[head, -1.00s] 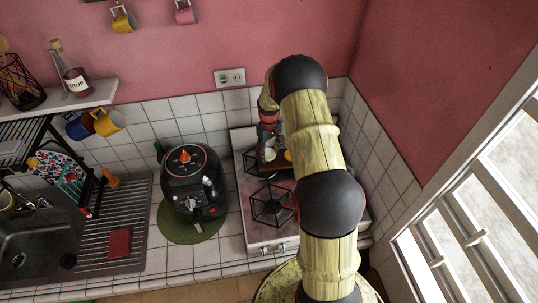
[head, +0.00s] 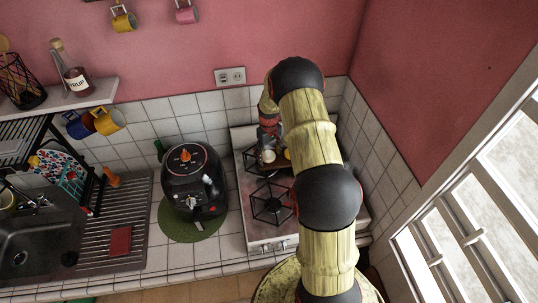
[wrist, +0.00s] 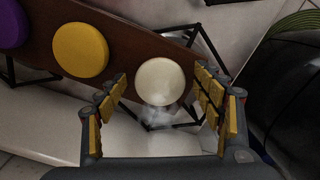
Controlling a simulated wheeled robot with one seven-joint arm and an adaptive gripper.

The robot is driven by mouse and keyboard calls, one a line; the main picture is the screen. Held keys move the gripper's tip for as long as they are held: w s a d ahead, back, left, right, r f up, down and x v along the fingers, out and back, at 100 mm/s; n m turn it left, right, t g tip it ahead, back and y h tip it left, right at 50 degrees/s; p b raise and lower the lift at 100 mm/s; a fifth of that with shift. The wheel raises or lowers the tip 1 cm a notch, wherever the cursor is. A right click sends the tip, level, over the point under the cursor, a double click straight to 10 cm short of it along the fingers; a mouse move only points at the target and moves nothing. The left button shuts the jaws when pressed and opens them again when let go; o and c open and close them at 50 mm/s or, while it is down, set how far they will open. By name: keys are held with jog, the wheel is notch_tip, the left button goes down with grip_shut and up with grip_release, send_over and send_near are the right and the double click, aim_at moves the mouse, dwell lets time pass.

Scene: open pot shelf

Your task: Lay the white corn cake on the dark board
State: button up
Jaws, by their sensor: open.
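The white corn cake (wrist: 160,82) is a round, pale disc in the wrist view. It lies over the lower edge of the dark brown board (wrist: 125,42), near the board's right part; whether it rests fully flat cannot be told. It also shows as a small pale spot in the head view (head: 268,156). My gripper (wrist: 160,96) is open, with one yellow-padded finger on each side of the cake and visible gaps between. A yellow cake (wrist: 80,50) and a purple cake (wrist: 12,22) lie on the board to the left.
The board lies over the stove (head: 255,221), whose black burner grates (head: 271,204) stick up. A black air fryer (head: 192,182) on a green mat (head: 178,229) stands left of the stove. The tiled wall is close behind, and a window (head: 470,230) is at right.

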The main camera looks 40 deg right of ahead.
aim_at(269, 156)
notch_tip(269, 156, up, 12)
jog(key=b, duration=0.3)
jog(key=s+a+r+t, duration=0.1)
jog(key=s+a+r, duration=0.3)
jog(key=a+r, duration=0.45)
jog(key=s+a+r+t, duration=0.1)
jog(key=s+a+r, duration=0.4)
jog(key=r, duration=0.7)
jog(key=s+a+r+t, duration=0.1)
jog(key=s+a+r, duration=0.1)
jog(key=s+a, duration=0.5)
jog(key=s+a+r+t, duration=0.2)
jog(key=s+a, duration=0.5)
jog(key=s, duration=0.7)
jog(key=shift+a+r+t, duration=0.15)
jog(key=shift+r+t, duration=0.15)
jog(key=shift+r, duration=0.3)
jog(key=shift+w, duration=0.1)
